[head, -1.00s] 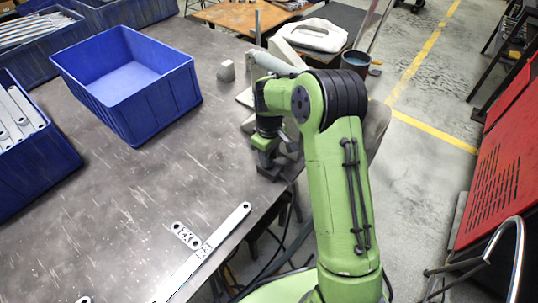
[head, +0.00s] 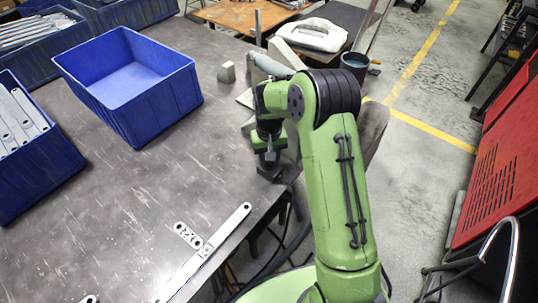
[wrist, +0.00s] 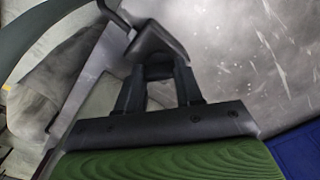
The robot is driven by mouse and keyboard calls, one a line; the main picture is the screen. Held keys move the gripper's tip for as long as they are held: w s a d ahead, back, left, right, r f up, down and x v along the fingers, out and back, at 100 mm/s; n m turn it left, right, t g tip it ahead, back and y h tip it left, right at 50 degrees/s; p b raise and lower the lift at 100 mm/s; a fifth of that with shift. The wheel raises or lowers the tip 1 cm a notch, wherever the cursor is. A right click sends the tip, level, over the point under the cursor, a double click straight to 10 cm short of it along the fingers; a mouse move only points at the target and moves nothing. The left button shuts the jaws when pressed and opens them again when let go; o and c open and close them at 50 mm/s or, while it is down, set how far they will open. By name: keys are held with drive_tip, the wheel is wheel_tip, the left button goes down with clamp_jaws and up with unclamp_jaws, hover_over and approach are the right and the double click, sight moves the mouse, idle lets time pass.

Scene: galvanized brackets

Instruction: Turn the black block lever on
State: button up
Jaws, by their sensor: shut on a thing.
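The black block lever (head: 269,173) stands at the right edge of the grey table, below my gripper (head: 267,156) in the head view. In the wrist view, its dark body (wrist: 158,45) sits between the fingertips of my gripper (wrist: 158,72), and a thin dark bar reaches up and left from it. The two black fingers are shut on the dark part. My wrist and fingers hide much of the block in the head view, so the lever's angle is hard to tell there.
An empty blue bin (head: 130,85) stands left of my arm. Another blue bin (head: 35,150) holds metal brackets. A long bracket (head: 205,250) lies near the table's front edge. A small grey block (head: 227,72) and a dark mug (head: 354,65) stand farther back.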

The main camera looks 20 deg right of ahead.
drive_tip(key=m+p, duration=0.1)
drive_tip(key=m, duration=0.4)
drive_tip(key=shift+m, duration=2.6)
drive_tip(key=o, duration=1.1)
drive_tip(key=shift+c, duration=0.2)
wheel_tip(320, 180, up, 16)
drive_tip(key=p, duration=0.4)
drive_tip(key=shift+p, duration=0.35)
drive_tip(key=shift+f, duration=0.1)
